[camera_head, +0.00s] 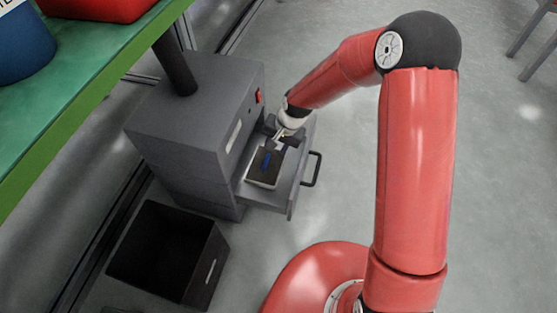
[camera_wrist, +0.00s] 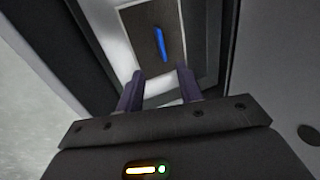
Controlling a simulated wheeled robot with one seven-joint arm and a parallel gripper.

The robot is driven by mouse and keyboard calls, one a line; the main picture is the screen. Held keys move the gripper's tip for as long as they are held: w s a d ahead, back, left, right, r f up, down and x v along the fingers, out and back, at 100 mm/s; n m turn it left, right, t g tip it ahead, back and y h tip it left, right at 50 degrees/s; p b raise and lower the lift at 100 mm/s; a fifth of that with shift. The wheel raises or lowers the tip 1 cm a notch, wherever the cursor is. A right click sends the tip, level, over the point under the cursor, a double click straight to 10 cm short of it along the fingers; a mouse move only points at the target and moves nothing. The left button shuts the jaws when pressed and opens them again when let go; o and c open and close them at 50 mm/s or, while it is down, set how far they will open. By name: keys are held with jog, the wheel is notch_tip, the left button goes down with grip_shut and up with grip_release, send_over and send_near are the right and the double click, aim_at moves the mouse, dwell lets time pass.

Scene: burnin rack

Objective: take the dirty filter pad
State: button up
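The dirty filter pad (camera_head: 262,171) is a dark slab with a blue strip on top and a pale frame around it. It lies in the pulled-out drawer (camera_head: 291,199) of the grey cabinet. In the wrist view the pad (camera_wrist: 178,32) is ahead of my fingers, with its blue strip near the middle. My gripper (camera_head: 272,143) is over the drawer, at the pad's far end. In the wrist view my gripper (camera_wrist: 158,88) has its two dark fingers apart, with nothing between them. I cannot tell the exact height of the fingertips above the pad.
The grey cabinet (camera_head: 190,130) has a pipe on top and a red switch. A black open bin (camera_head: 213,262) stands on the floor beside it. A green-edged bench (camera_head: 95,100) with a blue and a red container is at upper left.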

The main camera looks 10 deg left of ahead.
aim_at(267, 161)
jog(key=x, duration=0.4)
jog(key=b+x, duration=0.1)
jog(key=x, duration=0.4)
jog(key=shift+s+a, duration=0.15)
jog(key=shift+s, duration=0.15)
jog(key=shift+c, duration=0.4)
grip_shut()
